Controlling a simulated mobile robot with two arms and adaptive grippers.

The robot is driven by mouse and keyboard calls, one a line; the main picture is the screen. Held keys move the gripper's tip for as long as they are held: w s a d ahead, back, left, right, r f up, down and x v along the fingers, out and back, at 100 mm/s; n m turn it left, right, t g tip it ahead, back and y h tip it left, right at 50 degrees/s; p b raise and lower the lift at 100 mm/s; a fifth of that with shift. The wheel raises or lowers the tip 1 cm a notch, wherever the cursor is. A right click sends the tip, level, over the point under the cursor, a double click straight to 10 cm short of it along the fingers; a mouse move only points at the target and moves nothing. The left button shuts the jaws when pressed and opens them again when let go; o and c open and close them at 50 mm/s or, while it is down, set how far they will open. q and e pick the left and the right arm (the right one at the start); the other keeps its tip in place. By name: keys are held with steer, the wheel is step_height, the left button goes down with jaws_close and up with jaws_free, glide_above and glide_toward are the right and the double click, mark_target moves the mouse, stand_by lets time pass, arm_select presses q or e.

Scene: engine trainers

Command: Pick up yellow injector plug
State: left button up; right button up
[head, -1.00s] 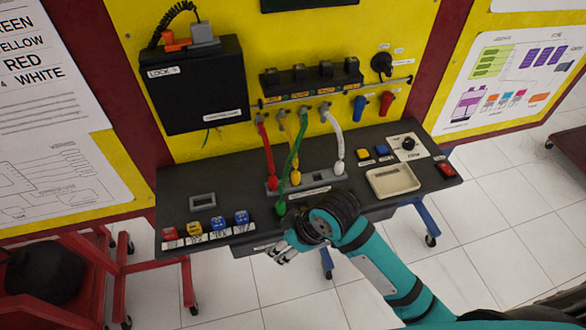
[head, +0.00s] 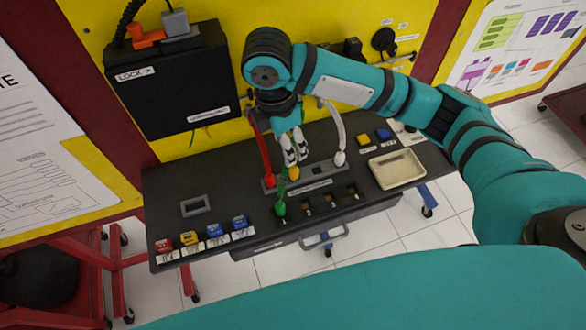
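The yellow injector plug (head: 294,173) stands upright in the grey socket strip on the dark bench panel. Its cable is mostly hidden behind my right gripper and the green cable. My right gripper (head: 295,158) points down just above the yellow plug, with its two pale fingers a little apart. No object shows between the fingers, and whether they touch the plug is hard to tell. My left gripper is not in view.
The red plug (head: 268,181), green plug (head: 280,209) and white plug (head: 340,158) stand close around, with cables rising behind. A beige tray (head: 396,168) lies right. Coloured blocks (head: 214,231) line the front left. My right arm hides the upper injector row.

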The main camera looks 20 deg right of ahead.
mark_target(294, 168)
steer(key=f, duration=0.2)
steer(key=f+p, duration=0.1)
steer(key=f, duration=0.2)
steer(key=d+f, duration=0.1)
steer(key=f, duration=0.2)
steer(key=shift+w, duration=0.2)
steer(key=shift+d+f+p, duration=0.1)
steer(key=shift+f+p, duration=0.3)
steer(key=shift+f, duration=0.05)
steer(key=shift+w+d+f, duration=0.1)
steer(key=shift+w+f, duration=0.05)
steer(key=shift+f, duration=0.2)
steer(key=f, duration=0.1)
steer(key=f+p, duration=0.1)
steer(key=f, duration=0.1)
steer(key=shift+w+d+f+p, duration=0.3)
steer(key=shift+d+p, duration=0.05)
steer(key=shift+f, duration=0.35)
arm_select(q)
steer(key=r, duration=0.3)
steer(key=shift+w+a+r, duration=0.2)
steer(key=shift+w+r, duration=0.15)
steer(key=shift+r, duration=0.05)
arm_select(e)
steer(key=shift+c, duration=0.4)
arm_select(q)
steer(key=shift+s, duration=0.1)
arm_select(e)
steer(key=c, duration=0.9)
